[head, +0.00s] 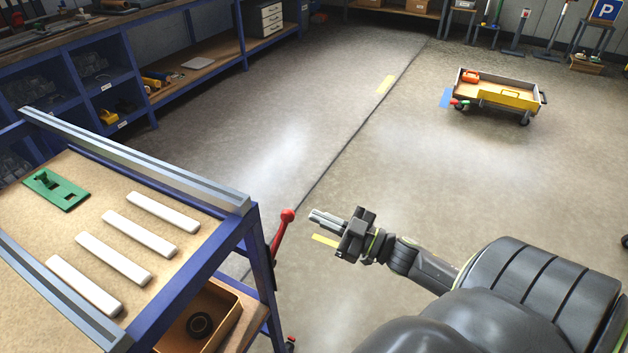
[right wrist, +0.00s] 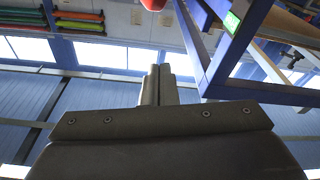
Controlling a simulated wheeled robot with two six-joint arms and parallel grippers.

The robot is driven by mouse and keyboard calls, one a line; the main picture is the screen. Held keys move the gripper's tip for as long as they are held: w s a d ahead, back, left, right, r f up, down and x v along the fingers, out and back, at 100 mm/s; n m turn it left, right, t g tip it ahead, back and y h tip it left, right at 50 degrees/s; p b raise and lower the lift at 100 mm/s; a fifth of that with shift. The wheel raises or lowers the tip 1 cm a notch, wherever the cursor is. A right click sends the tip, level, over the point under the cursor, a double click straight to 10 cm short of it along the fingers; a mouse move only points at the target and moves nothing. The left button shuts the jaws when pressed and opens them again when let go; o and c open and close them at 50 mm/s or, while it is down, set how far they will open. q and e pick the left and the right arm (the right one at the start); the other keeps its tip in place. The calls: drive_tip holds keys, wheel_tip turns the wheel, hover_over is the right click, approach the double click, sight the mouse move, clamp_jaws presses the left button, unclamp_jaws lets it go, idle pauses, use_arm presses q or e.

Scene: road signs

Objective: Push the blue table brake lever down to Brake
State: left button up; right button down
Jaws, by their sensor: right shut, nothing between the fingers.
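The brake lever (head: 283,232) is on the right side of the blue table (head: 235,232). It has a red handle with a round red knob and stands upright, leaning a little to the right at the top. The red knob also shows at the top edge of the right wrist view (right wrist: 153,4). My right gripper (head: 314,217) is shut and empty, just right of the knob at about its height in the picture, with a small gap between them. Its closed fingers show in the right wrist view (right wrist: 157,72). The left gripper is out of view.
A green part (head: 70,196) and several white bars (head: 150,212) lie on the table top between metal rails. An open box (head: 222,297) with a dark ring sits on the lower shelf. A small cart (head: 505,98) stands far right. The floor between is clear.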

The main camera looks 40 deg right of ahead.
drive_tip(key=r+p, duration=0.2)
hover_over(293, 213)
drive_tip(key=a, duration=0.2)
drive_tip(key=f, duration=0.1)
drive_tip(key=f+b, duration=0.1)
drive_tip(key=s+f, duration=0.1)
drive_tip(key=shift+d+f, duration=0.15)
drive_tip(key=shift+d, duration=0.25)
drive_tip(key=shift+d+f+b, duration=0.2)
drive_tip(key=shift+f+b, duration=0.15)
drive_tip(key=shift+f, duration=0.2)
use_arm(q)
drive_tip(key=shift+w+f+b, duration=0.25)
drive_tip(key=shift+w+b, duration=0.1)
drive_tip(key=shift+b, duration=0.25)
use_arm(e)
wheel_tip(293, 213, down, 16)
drive_tip(key=d+m+h, duration=0.2)
drive_tip(key=m+h, duration=0.1)
drive_tip(key=m, duration=1.2)
drive_tip(key=shift+w+d+r, duration=0.2)
drive_tip(key=shift+w+d, duration=0.15)
drive_tip(key=shift+w, duration=0.1)
